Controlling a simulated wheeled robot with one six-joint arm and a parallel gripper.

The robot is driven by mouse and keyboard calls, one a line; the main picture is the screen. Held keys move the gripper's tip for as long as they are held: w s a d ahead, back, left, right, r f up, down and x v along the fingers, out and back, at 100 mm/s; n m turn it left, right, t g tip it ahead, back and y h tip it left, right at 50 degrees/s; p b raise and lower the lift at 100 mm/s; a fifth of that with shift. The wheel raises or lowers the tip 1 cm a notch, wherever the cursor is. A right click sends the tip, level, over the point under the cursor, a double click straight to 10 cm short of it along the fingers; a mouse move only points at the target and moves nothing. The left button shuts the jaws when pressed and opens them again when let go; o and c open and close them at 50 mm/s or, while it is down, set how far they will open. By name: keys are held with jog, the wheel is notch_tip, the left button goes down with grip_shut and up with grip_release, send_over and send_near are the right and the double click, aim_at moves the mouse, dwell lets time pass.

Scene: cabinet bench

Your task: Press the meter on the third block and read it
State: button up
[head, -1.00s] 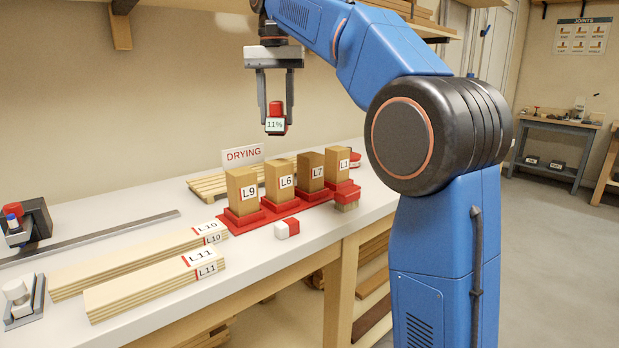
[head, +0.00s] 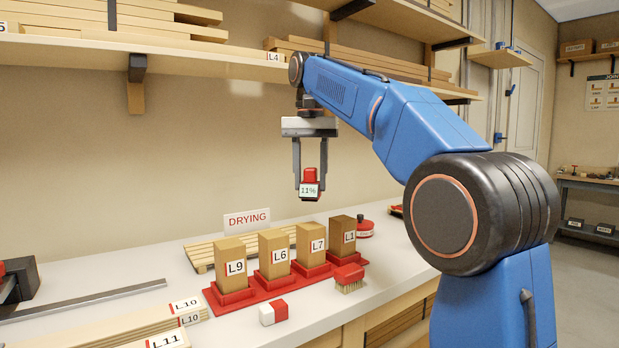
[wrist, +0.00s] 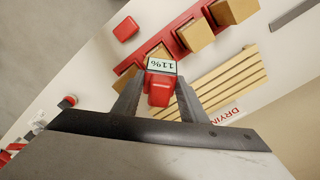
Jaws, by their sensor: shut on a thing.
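My gripper (head: 310,190) is shut on a red meter (head: 310,175) and holds it upright in the air. Its display reads 11%, which also shows in the wrist view (wrist: 161,65). Several wooden blocks stand in a row in red holders: L9 (head: 229,252), L6 (head: 273,247), L7 (head: 310,238) and a darker L1 (head: 342,230). L7 is third from the left. In the head view the meter hangs over L7 with a gap, touching no block. In the wrist view, the meter and fingers hide part of the row.
A DRYING sign (head: 247,220) and slatted pallet (head: 199,256) stand behind the row. Boards marked L10 and L11 lie at left. A shelf (head: 190,45) runs above.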

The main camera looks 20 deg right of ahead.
aim_at(311, 201)
jog(key=shift+f, duration=2.75)
jog(key=shift+f, duration=0.6)
jog(key=shift+r, duration=0.1)
jog(key=shift+r, duration=3.45)
